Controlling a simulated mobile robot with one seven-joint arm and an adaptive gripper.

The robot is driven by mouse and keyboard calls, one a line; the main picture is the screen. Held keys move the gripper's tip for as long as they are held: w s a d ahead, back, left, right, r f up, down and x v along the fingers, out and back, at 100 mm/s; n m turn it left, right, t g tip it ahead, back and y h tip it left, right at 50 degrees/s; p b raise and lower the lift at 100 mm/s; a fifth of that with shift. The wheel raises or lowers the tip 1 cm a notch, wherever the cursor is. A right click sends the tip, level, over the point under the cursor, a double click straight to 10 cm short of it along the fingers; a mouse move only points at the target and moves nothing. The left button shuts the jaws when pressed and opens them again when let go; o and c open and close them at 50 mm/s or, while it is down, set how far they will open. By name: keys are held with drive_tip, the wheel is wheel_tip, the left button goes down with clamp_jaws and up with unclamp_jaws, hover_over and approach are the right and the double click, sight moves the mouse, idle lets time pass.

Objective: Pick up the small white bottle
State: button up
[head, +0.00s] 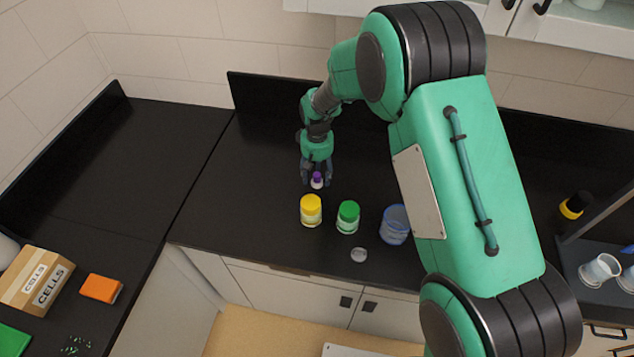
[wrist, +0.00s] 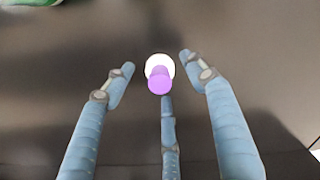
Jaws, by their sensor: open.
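The small white bottle (head: 317,184) with a purple cap stands upright on the black counter in the head view. In the wrist view the bottle's white body (wrist: 160,63) shows behind its purple cap, near the centre of the picture. My gripper (head: 317,175) is right at the bottle, with its fingers pointing down around it. In the wrist view my gripper (wrist: 157,80) is open, with one finger left of the bottle, one right, and one below the cap. Gaps show at the left and right fingers. I cannot tell whether the lower finger touches the bottle.
A yellow-lidded jar (head: 311,211), a green-lidded jar (head: 348,217) and a blue container (head: 395,225) stand in front of the bottle. A small round metallic lid (head: 359,255) lies near the counter's front edge. The counter left of the bottle is clear.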

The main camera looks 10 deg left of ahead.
sight(317, 174)
drive_tip(key=shift+f, duration=1)
drive_tip(key=c, duration=1.3)
drive_tip(key=shift+o, duration=0.2)
drive_tip(key=shift+r+p, duration=0.3)
drive_tip(key=shift+r, duration=4.75)
